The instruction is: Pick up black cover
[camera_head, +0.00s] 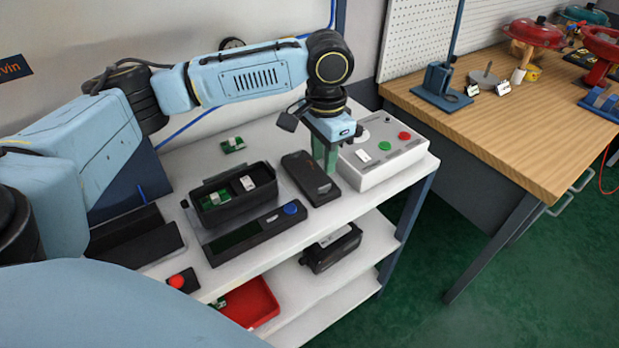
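The black cover (306,187) is a dark, flat, oblong piece lying on the white top shelf, between a black open box and a white button panel. My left gripper (325,165) points down from above, with its green fingers in front of the cover's right part. Whether the fingers touch the cover is unclear. The gap between the fingers cannot be made out. My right gripper is out of the picture.
The black box (237,212) holds green and white parts. A black device with a blue knob (291,208) lies in front of it. The white panel (378,168) with green and red buttons stands close right of the gripper. A red tray (262,302) is lower down. A wooden bench (520,130) stands at right.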

